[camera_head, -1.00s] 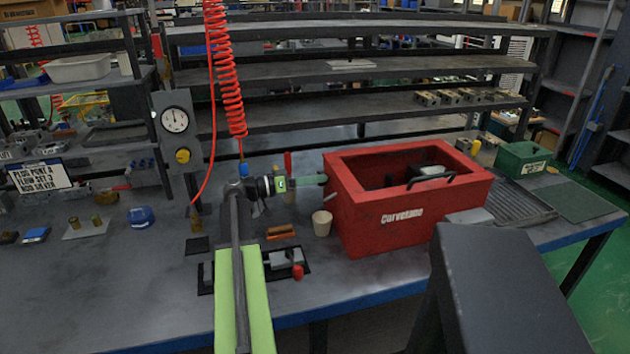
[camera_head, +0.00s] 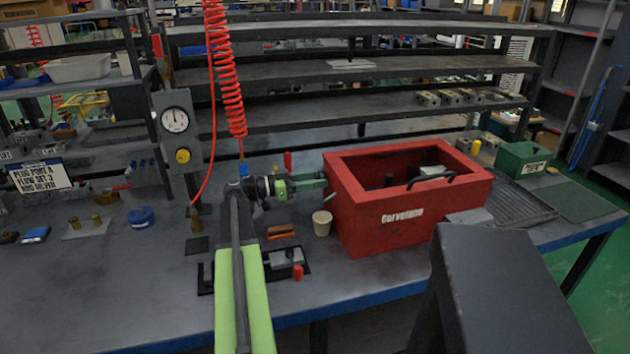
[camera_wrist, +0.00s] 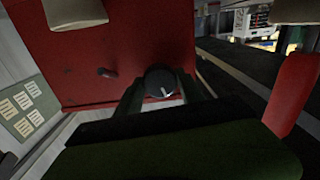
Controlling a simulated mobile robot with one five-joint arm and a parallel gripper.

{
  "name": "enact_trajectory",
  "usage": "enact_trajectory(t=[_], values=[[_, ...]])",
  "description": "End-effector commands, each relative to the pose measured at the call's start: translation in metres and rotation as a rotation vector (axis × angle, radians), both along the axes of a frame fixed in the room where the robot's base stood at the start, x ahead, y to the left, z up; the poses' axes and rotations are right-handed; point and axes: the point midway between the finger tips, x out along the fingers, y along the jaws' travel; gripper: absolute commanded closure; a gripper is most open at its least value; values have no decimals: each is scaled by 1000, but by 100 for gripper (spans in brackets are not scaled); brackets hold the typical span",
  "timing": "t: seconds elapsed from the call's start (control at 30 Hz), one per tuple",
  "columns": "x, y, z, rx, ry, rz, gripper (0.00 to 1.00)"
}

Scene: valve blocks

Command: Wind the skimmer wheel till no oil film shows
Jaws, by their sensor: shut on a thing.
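The red tank (camera_head: 350,225) stands on the right half of the bench, open at the top, with dark contents. I cannot tell whether an oil film shows inside. My gripper (camera_head: 320,182) points right at the tank's left wall. In the wrist view the skimmer wheel (camera_wrist: 162,82) is a small dark round knob with a pale mark, in front of the tank's red wall (camera_wrist: 150,40). My gripper's fingers (camera_wrist: 166,95) are shut on it, one on each side. In the head view the wheel is hidden by the fingers.
A beige cup (camera_head: 321,223) stands just below my gripper, close to the tank. An orange block (camera_head: 281,232) and a clamp with a red knob (camera_head: 297,271) lie nearer the front. A gauge post (camera_head: 176,135) stands left.

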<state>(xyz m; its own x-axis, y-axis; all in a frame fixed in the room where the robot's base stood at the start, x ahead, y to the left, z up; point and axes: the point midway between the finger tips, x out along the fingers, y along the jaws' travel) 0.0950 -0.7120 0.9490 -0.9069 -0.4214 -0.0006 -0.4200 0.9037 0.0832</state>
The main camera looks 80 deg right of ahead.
Motion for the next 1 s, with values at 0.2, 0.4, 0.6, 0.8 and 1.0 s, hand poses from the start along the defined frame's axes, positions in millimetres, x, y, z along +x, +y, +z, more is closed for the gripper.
enact_trajectory(t=[0.2, 0.4, 0.6, 0.8, 1.0], values=[[0, 2, -2, 2, -5, -3, 95], [0, 1, -1, 2, -4, -3, 42], [0, 1, -1, 1, -2, -1, 34], [3, 2, 0, 1, 0, 0, 34], [38, 17, 0, 1, -1, 5, 34]])
